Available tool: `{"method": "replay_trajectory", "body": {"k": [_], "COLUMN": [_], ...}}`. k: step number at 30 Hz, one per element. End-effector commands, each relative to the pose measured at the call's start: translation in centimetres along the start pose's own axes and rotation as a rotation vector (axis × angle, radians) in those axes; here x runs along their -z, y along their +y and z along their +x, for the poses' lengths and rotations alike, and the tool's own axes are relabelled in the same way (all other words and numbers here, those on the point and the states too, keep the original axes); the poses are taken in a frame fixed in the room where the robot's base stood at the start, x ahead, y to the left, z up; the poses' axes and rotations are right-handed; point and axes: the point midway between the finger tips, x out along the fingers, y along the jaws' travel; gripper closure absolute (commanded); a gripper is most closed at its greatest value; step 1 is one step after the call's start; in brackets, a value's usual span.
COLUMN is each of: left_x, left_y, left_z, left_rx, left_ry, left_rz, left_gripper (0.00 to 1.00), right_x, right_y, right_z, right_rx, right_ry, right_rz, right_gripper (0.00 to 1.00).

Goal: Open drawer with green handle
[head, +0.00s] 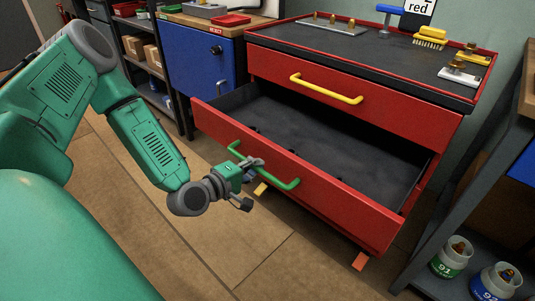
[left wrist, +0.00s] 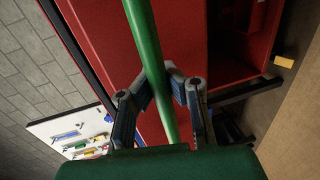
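The lower red drawer (head: 300,185) stands pulled out, its dark interior empty. Its green handle (head: 283,184) is a bar across the front. My left gripper (head: 252,172) is at the left part of this handle. In the left wrist view the green handle (left wrist: 145,40) runs between the two fingers of my left gripper (left wrist: 165,82), which close in on it from both sides. The exact finger contact is partly hidden by the bar. My right gripper is in neither view.
The upper drawer with a yellow handle (head: 326,89) is shut. Tools lie on the cabinet top (head: 370,48). A blue cabinet (head: 198,65) stands to the left, and a dark shelf with canisters (head: 450,257) to the right. The floor (head: 235,250) before the drawer is clear.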

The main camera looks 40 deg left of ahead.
Motion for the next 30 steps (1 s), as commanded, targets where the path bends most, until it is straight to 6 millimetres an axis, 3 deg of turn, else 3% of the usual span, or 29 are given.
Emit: {"method": "replay_trajectory", "body": {"k": [7,21,24,30], "left_x": [-0.6,-0.6,-0.5,-0.2], "left_y": [-0.8,-0.9,-0.9,-0.8], "left_z": [-2.6,-3.0,-2.9,-2.9], "left_rx": [0.015,0.013,0.011,0.007], "left_ry": [-0.019,-0.018,-0.015,-0.010], "left_rz": [-0.004,-0.005,-0.004,-0.006], "left_gripper": [1.00,1.00,0.66,0.66], "right_x": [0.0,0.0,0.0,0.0], "right_y": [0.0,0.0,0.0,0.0], "right_z": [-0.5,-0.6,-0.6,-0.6], "right_rx": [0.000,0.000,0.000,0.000], "right_ry": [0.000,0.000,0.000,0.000], "right_rz": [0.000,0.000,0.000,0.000], "right_gripper": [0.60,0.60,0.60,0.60]}}
